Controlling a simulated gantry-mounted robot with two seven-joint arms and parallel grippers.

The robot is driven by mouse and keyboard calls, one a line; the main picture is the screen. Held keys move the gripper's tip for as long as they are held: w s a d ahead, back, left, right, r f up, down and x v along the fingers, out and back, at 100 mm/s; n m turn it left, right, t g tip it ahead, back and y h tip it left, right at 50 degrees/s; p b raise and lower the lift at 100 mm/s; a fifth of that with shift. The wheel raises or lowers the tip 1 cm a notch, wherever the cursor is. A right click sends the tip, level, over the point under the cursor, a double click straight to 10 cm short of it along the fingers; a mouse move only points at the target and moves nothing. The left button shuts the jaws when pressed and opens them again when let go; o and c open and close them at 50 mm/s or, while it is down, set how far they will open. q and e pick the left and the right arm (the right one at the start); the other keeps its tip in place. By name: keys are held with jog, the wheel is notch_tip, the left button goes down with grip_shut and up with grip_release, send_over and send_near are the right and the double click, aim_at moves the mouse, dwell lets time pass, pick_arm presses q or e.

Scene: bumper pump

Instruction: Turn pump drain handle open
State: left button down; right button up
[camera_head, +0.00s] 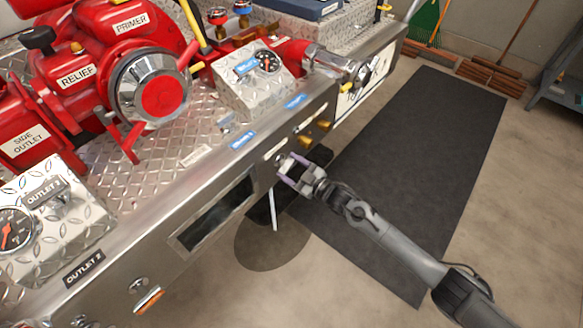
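My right gripper (287,170) is at the front panel of the bumper (232,162), with its arm coming in from the lower right. Its two purple-lined fingers are spread apart. A small pale, shiny piece (284,163) on the panel shows at the fingertips, partly hidden; I cannot tell whether it is the drain handle or whether the fingers touch it. Two brass handles (305,139) stick out of the panel just above and right of the gripper. My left gripper is not in view.
The red pump (95,75) stands on the diamond-plate deck at upper left. A gauge box (250,88) sits near the panel. A thin pale rod (273,209) hangs below the bumper.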

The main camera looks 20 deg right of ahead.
jog(key=o, duration=0.4)
jog(key=shift+p+v, duration=2.35)
jog(key=shift+v, duration=3)
jog(key=shift+r, duration=0.1)
